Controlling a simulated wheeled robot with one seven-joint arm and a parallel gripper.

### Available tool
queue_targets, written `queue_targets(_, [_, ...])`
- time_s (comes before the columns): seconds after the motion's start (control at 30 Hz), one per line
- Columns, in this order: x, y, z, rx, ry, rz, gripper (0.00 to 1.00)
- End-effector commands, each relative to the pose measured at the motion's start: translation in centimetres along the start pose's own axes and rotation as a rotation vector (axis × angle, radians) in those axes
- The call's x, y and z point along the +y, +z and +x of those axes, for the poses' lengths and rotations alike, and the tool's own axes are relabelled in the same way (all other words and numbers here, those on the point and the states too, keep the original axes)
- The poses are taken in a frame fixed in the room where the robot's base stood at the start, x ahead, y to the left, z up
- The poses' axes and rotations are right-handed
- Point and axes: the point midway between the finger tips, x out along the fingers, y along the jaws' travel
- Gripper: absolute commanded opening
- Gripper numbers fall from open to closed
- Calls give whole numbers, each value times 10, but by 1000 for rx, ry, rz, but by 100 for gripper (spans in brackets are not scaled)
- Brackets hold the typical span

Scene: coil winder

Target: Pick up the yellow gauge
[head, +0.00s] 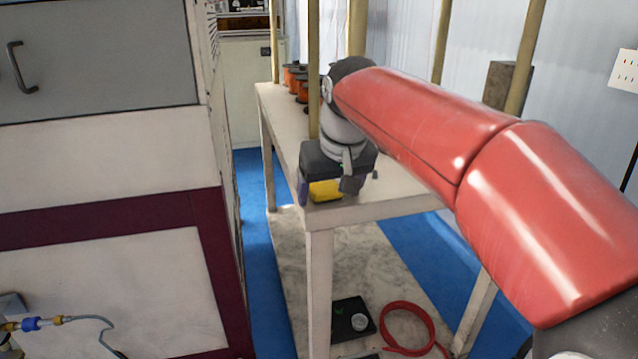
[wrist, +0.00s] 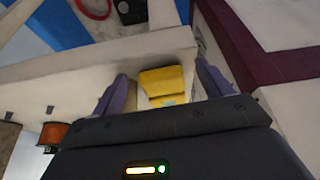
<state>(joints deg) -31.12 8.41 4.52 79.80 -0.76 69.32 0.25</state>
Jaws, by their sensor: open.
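The yellow gauge (head: 325,191) lies on the near corner of the white table (head: 385,209) in the head view. In the wrist view the yellow gauge (wrist: 166,85) shows between my two fingers, close to the table's edge. My gripper (head: 331,190) is open and points down over the gauge, one finger on each side of it. In the wrist view my gripper (wrist: 160,88) has a visible gap between each finger and the gauge. Part of the gauge is hidden behind the gripper body.
Orange spools (head: 297,80) stand farther back on the table. Wooden posts (head: 313,70) rise from it close to my arm. A grey and white cabinet (head: 105,160) stands to the left. A lower shelf holds a red hose ring (head: 407,327) and a black device (head: 352,319).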

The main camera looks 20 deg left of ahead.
Motion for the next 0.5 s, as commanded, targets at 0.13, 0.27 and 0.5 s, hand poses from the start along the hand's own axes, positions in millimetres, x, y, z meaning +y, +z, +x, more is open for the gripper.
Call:
queue_targets(0.13, [0, 0, 0, 0, 0, 0, 65])
queue_targets(0.27, [0, 0, 0, 0, 0, 0, 48])
queue_targets(0.5, [0, 0, -1, 2, 0, 0, 23])
